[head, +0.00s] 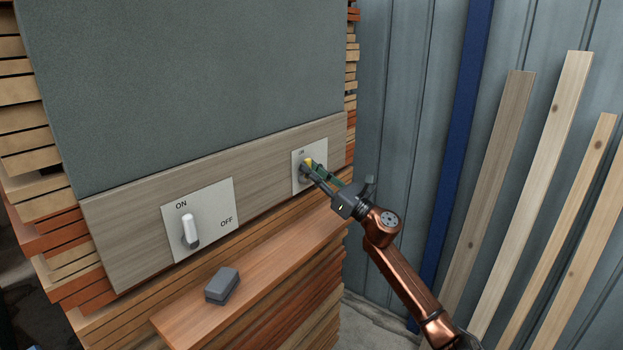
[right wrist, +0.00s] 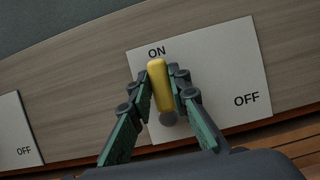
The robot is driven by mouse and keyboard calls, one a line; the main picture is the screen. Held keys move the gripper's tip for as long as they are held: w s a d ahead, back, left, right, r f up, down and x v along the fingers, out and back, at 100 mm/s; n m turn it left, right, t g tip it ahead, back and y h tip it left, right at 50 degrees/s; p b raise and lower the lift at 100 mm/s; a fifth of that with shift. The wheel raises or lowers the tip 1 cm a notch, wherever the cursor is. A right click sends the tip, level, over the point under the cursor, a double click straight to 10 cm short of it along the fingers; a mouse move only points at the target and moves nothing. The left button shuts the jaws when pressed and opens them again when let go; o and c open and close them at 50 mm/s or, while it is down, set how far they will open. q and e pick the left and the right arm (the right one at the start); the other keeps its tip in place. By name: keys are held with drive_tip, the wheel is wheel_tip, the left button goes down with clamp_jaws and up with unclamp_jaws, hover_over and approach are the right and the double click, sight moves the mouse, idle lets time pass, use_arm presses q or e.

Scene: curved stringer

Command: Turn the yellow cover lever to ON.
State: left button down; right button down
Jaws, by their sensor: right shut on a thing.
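The yellow cover lever (head: 308,162) is on the white plate at the right end of the wooden panel. In the right wrist view the yellow lever (right wrist: 157,84) stands nearly upright, its upper end just below the ON label and away from the OFF label at lower right. My right gripper (head: 309,170) is shut on the lever, with its green-sided fingers (right wrist: 162,92) on either side of it. The fingers hide part of the lever's sides. My left gripper is not in view.
A second plate (head: 208,195) at the left carries a white lever (head: 190,230) and ON and OFF labels. A grey block (head: 222,286) lies on the wooden ledge (head: 190,318) below. Boards (head: 540,180) lean on the wall at the right.

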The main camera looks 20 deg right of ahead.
drive_tip(key=shift+a+n, duration=0.1)
drive_tip(key=shift+n, duration=0.3)
drive_tip(key=c, duration=1.8)
unclamp_jaws()
drive_tip(key=v, duration=1.2)
